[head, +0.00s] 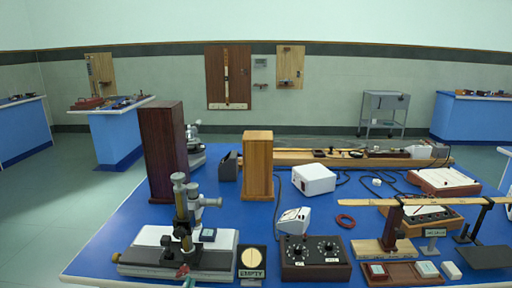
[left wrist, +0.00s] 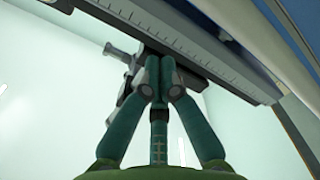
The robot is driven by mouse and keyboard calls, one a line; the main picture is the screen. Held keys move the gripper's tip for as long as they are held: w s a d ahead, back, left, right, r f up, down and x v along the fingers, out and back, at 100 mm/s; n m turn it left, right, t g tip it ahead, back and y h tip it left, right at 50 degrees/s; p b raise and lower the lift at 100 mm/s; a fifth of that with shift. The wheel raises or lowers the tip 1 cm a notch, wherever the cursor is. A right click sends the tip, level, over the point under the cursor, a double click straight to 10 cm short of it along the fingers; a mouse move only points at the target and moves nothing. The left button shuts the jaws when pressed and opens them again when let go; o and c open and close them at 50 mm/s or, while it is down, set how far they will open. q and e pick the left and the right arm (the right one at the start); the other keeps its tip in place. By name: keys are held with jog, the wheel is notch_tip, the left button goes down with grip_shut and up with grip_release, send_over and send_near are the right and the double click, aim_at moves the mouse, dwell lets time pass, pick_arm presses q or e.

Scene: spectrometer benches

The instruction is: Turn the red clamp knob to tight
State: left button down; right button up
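A travelling microscope with a pale base (head: 150,243) and an upright brass and grey column (head: 180,205) stands at the front left of the blue bench. A small red part (head: 183,271), likely the clamp knob, shows at its front edge. My left gripper (head: 187,280) is just below this red part at the bottom of the head view. In the left wrist view, its teal fingers (left wrist: 161,62) come together at their tips, close under a graduated scale (left wrist: 195,72). I see no red between them; the tip contact is hidden. My right gripper is not in view.
A dark wooden box (head: 166,150) and a lighter one (head: 258,165) stand behind the microscope. An "EMPTY" sign (head: 251,263) and a black dial box (head: 315,258) are to its right. Blue bench top (head: 110,228) is bare at the left.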

pick_arm(q)
jog(key=s+p, duration=0.3)
jog(key=s, duration=0.3)
jog(key=shift+f, duration=0.1)
dwell(0.3)
jog(key=shift+w+a+f+m+b, duration=0.15)
jog(key=shift+w+m+b, duration=0.65)
jog(key=shift+m, duration=1.2)
jog(key=shift+w+a+f+m+b, duration=0.1)
jog(key=shift+w+m+b, duration=0.35)
jog(key=shift+w+m, duration=1.2)
jog(key=shift+w+a+f+m+b, duration=0.15)
jog(key=shift+w+m+b, duration=0.45)
jog(key=shift+m, duration=1.75)
jog(key=shift+a+r+p, duration=0.15)
jog(key=shift+r+p, duration=0.4)
jog(key=shift+p, duration=0.1)
